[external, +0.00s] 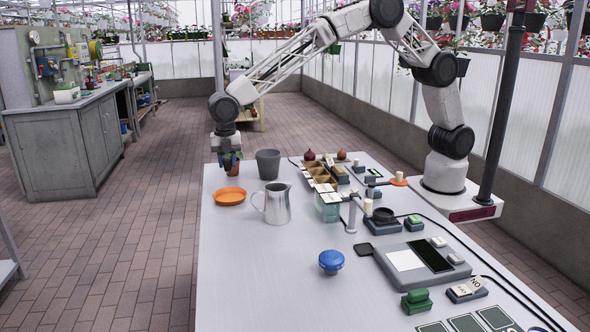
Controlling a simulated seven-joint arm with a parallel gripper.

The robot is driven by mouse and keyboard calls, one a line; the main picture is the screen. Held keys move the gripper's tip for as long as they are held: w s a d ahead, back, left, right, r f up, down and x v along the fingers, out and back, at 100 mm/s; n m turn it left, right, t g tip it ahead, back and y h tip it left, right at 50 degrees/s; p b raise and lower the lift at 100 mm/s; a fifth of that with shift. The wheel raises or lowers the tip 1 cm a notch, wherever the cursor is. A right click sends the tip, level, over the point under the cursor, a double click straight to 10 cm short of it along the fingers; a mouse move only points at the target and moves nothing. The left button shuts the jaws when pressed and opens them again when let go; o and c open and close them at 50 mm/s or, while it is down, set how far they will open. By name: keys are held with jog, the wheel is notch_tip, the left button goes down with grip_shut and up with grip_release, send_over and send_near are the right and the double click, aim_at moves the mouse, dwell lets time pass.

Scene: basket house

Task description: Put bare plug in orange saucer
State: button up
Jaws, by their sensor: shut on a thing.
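The orange saucer (230,197) lies on the white table near its far left corner and looks empty. My gripper (229,158) is just beyond the saucer in the picture, pointing down. It is shut on a small reddish-brown thing with some green at its top, which seems to be the bare plug (233,168). The fingers partly hide the plug. I cannot tell how high it is held above the table.
A dark grey pot (268,164) stands right of my gripper, and a metal pitcher (275,204) stands right of the saucer. A compartment tray (318,176), a blue knob-like object (331,261) and a scale-like device (420,260) sit farther right. The table's near left part is clear.

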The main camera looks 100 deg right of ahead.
aim_at(230, 198)
jog(key=shift+f, duration=0.1)
jog(key=shift+f, duration=4.75)
jog(key=o, duration=1)
jog(key=shift+r, duration=3.5)
